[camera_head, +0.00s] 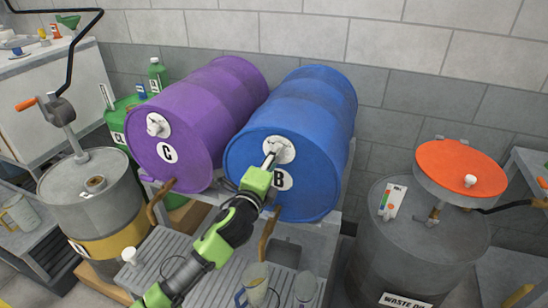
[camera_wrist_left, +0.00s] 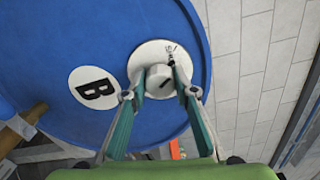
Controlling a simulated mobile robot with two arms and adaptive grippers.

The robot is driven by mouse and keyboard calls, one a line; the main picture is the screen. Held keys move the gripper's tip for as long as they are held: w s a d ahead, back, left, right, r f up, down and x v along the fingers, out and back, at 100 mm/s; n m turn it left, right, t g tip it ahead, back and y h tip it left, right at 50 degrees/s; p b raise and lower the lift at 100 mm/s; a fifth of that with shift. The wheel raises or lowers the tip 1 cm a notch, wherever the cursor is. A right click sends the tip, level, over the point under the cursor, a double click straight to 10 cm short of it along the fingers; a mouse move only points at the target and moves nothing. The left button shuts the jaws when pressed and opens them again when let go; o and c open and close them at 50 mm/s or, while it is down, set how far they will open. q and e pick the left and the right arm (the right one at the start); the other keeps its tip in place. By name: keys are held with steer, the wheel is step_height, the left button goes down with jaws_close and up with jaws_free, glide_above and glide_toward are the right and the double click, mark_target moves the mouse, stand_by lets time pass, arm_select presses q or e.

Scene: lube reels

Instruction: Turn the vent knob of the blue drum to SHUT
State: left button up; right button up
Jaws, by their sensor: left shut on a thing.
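The blue drum (camera_head: 318,98) lies on its side on a rack, its round end marked B facing me. A white vent plate (camera_head: 287,151) sits high on that end. In the left wrist view the white vent knob (camera_wrist_left: 158,77) stands at the middle of the plate, with small dark markings above it that I cannot read. My left gripper (camera_head: 270,161) reaches up to the plate, and its two fingers (camera_wrist_left: 160,88) are shut on the knob from both sides. The fingers partly hide the knob in the head view. My right gripper is not in view.
A purple drum (camera_head: 215,105) marked C lies close to the left of the blue one. Wooden-handled taps and a slatted grey shelf with mugs (camera_head: 256,280) lie below. A grey waste drum (camera_head: 400,250) with an orange pan (camera_head: 450,165) stands at the right. A stone wall stands behind.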

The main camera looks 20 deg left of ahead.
arm_select(q)
steer(key=shift+n, duration=1.2)
steer(key=o, duration=1.1)
steer(key=s, duration=1.2)
steer(key=shift+a, duration=0.25)
